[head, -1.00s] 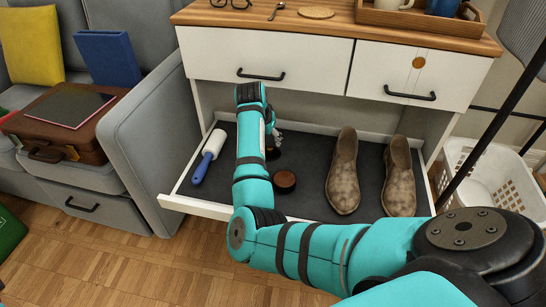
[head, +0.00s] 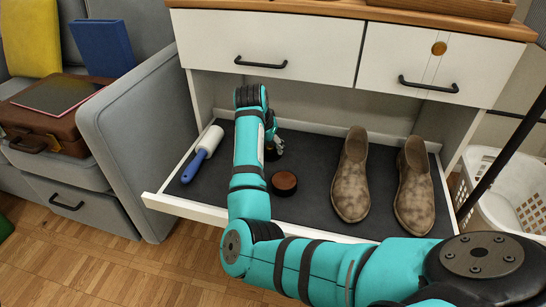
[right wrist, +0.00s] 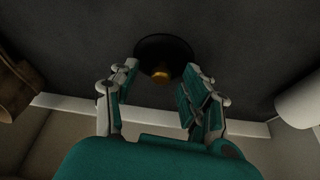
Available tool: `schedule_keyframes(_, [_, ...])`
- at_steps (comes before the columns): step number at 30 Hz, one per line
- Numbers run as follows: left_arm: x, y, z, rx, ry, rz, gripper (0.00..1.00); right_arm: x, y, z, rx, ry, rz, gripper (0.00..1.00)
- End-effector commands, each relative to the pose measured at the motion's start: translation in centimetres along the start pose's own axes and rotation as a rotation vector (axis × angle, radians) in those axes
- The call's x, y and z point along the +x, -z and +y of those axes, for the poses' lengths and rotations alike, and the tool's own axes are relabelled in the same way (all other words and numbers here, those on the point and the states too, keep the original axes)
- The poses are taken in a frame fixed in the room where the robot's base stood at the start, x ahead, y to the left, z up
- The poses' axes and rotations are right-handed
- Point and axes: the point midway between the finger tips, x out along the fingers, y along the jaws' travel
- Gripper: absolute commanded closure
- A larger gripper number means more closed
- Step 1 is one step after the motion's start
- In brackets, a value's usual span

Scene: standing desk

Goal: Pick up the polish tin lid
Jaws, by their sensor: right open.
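A small round polish tin (head: 284,182) with a reddish-brown top and dark side sits on the dark liner of the open drawer. I cannot tell its lid apart from its body. My right gripper (head: 277,146) is just behind it, low over the drawer and partly hidden by my forearm. In the right wrist view, the open gripper (right wrist: 157,80) has a dark round thing with a gold spot (right wrist: 162,73) at its fingertips, with nothing gripped. It seems to be the tin, but I cannot be sure. My left gripper is not in view.
In the drawer, a white lint roller with blue handle (head: 203,152) lies left and two brown shoes (head: 351,180) stand right. The drawer's front rim (head: 185,206) is low. A cabinet (head: 290,50) rises behind. A white basket (head: 500,195) stands right.

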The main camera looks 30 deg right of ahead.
Motion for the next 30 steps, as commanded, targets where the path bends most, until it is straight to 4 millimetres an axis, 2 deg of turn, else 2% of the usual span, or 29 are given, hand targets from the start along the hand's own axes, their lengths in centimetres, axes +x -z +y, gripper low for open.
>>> schedule_keyframes(8, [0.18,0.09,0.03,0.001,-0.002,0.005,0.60,-0.02,-0.03,-0.05,0.000,0.001,0.000,0.53])
schedule_keyframes(18, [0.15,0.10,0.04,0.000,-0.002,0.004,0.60,0.02,-0.06,-0.05,0.000,0.001,0.000,0.96])
schedule_keyframes(30, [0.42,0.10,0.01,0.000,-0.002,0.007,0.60,-0.11,0.02,-0.02,-0.001,0.000,-0.002,0.97])
